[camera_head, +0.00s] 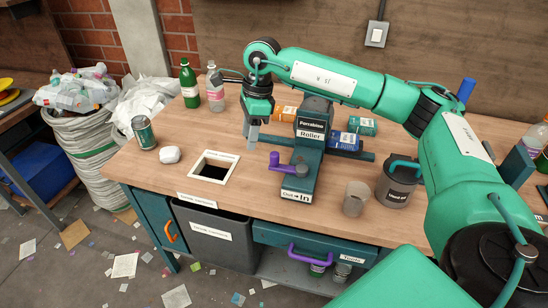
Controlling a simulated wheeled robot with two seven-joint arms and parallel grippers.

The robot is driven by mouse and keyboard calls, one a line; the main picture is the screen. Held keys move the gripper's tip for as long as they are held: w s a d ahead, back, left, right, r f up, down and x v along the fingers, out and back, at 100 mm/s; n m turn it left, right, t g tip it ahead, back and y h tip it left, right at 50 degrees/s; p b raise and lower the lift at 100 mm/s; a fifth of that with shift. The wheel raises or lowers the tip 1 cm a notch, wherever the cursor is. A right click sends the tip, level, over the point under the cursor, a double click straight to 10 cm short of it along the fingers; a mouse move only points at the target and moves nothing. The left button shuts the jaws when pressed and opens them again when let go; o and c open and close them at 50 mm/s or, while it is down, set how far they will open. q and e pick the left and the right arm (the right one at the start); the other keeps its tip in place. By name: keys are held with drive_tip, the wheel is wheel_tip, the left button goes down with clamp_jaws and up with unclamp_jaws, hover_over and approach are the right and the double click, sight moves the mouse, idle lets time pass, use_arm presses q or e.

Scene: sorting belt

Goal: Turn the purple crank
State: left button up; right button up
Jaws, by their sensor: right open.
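The purple crank (287,168) is on the left side of the dark teal roller machine (308,150), which carries a "Roller" label. Its knob stands upright at the left end of the crank's arm. My right gripper (252,144) points down over the bench, to the left of the machine, above and a little left of the crank's knob. Its jaws are open and it appears empty, with a visible gap between it and the crank. My left gripper is not in view.
A square opening with a white frame (232,157) lies left of the crank. Small boxes (361,126) and bottles (189,84) stand behind. A can (144,132) stands at left.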

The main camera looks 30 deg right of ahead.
sight(274, 154)
drive_tip(key=d+r+h, duration=0.2)
drive_tip(key=d+h, duration=0.1)
drive_tip(key=d, duration=0.4)
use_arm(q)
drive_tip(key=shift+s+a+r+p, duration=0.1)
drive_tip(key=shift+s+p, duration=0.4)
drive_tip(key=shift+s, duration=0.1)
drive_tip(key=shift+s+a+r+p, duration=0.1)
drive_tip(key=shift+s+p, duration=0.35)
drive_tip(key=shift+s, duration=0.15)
use_arm(e)
drive_tip(key=f, duration=1.3)
drive_tip(key=shift+s, duration=0.25)
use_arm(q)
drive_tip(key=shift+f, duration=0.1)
use_arm(e)
clamp_jaws()
